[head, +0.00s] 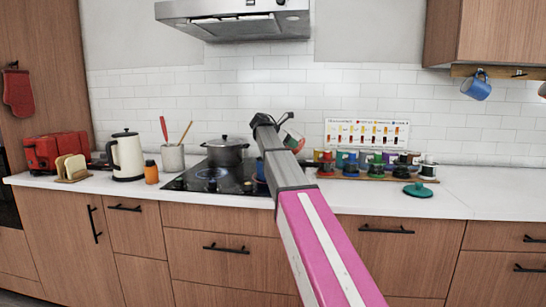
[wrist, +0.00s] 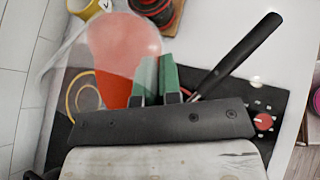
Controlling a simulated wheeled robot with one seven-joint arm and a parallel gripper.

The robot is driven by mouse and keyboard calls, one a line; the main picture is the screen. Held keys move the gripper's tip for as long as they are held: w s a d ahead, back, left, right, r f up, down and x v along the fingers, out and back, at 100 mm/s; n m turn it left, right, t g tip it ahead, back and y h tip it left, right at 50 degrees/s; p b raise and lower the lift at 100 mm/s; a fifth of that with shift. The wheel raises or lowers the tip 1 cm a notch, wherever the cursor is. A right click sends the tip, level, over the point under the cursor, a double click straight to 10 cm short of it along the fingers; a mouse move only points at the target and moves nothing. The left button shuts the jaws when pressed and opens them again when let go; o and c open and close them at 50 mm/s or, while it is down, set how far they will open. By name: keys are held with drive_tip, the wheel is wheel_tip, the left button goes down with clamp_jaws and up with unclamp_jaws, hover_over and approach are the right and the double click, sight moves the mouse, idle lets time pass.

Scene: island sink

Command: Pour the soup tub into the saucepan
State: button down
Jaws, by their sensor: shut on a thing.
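My gripper (wrist: 158,85), with green fingers, is shut on the soup tub (wrist: 120,45), a clear tub with red soup in it. In the head view the tub (head: 291,137) is small, partly behind my arm, and looks tilted above the hob. A blue saucepan (head: 260,171) sits on the hob, mostly hidden by my arm. In the wrist view a long black handle (wrist: 240,55), probably the saucepan's, sticks out beside the gripper; the pan's body is hidden there. I cannot tell whether soup is flowing.
A dark lidded pot (head: 225,152) stands at the back of the black hob (head: 200,180). Colourful jars and cups (head: 375,165) line the counter to the right, with a teal lid (head: 418,190) before them. A white kettle (head: 126,158) stands left. The right counter end is clear.

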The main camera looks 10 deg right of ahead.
drive_tip(key=shift+a+f+h, duration=0.15)
drive_tip(key=shift+f+h, duration=0.1)
drive_tip(key=shift+h, duration=0.35)
drive_tip(key=shift+a+r+h, duration=0.25)
drive_tip(key=shift+r+h, duration=0.1)
drive_tip(key=shift+h, duration=0.45)
idle(0.6)
drive_tip(key=shift+s+a+r+h, duration=0.1)
drive_tip(key=shift+a+r+h, duration=0.15)
drive_tip(key=shift+a+h, duration=0.65)
idle(0.4)
drive_tip(key=shift+a+r+h, duration=0.15)
drive_tip(key=shift+a+h, duration=0.2)
drive_tip(key=shift+h, duration=0.25)
